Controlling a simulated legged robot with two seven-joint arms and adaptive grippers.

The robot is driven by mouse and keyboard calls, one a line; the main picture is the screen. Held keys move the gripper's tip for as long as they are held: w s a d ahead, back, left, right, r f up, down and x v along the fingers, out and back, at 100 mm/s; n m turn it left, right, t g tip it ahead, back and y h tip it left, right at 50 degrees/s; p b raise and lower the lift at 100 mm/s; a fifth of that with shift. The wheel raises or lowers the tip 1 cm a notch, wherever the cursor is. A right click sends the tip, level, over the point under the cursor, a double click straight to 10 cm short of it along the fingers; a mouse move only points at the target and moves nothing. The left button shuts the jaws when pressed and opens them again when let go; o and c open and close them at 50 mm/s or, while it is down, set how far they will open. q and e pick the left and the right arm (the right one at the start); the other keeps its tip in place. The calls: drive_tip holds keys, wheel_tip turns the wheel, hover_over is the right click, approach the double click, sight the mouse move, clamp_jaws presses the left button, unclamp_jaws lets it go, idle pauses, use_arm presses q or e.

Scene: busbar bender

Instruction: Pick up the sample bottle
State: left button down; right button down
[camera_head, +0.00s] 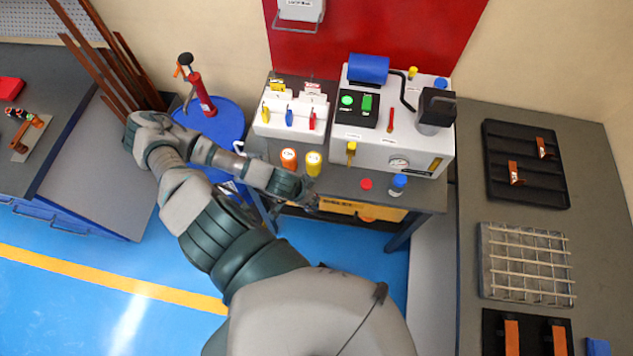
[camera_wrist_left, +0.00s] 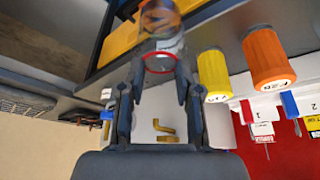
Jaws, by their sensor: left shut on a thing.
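My left gripper (camera_head: 308,196) reaches over the front edge of the grey bench, beside the yellow container. In the left wrist view its two fingers (camera_wrist_left: 158,85) are closed in on a clear bottle (camera_wrist_left: 164,46) with a red ring at its near end. I take this as the sample bottle; it shows in front of the bench edge and lower shelf. In the head view the gripper hides most of it. A small clear bottle with a blue cap (camera_head: 398,184) stands on the bench farther right, apart from the gripper. My right gripper is not in view.
A yellow container (camera_head: 313,163) and an orange container (camera_head: 289,159) stand close behind the gripper. A red cap (camera_head: 366,184) lies on the bench. The white machine (camera_head: 385,150) and a white rack (camera_head: 290,112) stand behind. Dark trays (camera_head: 525,190) are on the right table.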

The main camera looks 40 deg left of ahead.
use_arm(q)
drive_tip(key=shift+s+a+p, duration=0.2)
drive_tip(key=shift+s+p, duration=0.6)
drive_tip(key=shift+s, duration=0.6)
